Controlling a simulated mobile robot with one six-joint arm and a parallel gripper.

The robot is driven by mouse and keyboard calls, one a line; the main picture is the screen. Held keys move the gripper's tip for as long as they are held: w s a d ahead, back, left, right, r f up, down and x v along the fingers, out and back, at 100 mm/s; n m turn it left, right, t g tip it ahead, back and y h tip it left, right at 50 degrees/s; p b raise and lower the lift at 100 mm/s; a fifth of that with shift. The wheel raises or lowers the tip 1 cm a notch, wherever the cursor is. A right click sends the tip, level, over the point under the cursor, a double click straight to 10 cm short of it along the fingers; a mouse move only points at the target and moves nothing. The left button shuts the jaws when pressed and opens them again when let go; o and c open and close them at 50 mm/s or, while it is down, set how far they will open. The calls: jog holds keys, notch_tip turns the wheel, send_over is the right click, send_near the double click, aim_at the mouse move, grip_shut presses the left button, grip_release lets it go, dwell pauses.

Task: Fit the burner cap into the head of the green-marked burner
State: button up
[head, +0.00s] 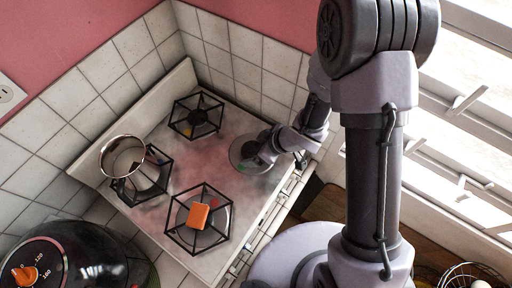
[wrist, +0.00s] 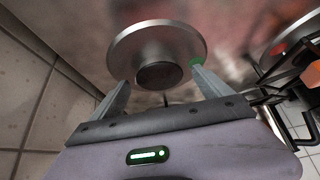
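The green-marked burner is a round silver plate (wrist: 130,40) with a small green mark (wrist: 196,61) at its right rim in the wrist view. In the head view the plate (head: 238,150) lies at the right of the stove, partly hidden by my arm. A dark round piece (wrist: 160,76) sits at its middle; I cannot tell whether it is the cap, the burner head or both. My gripper (wrist: 163,88) is low over this burner, its fingers apart on either side of the dark piece, with gaps visible. It also shows in the head view (head: 255,158).
The stove top (head: 160,212) has black grates over the back burner (head: 197,115), the left burner and the front burner (head: 168,232). A steel pot (head: 122,157) is on the left grate. An orange block (head: 198,217) is at the front burner. Tiled walls stand close behind.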

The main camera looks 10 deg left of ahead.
jog(key=p+v, duration=0.7)
jog(key=v, duration=1)
jog(key=shift+r, duration=0.2)
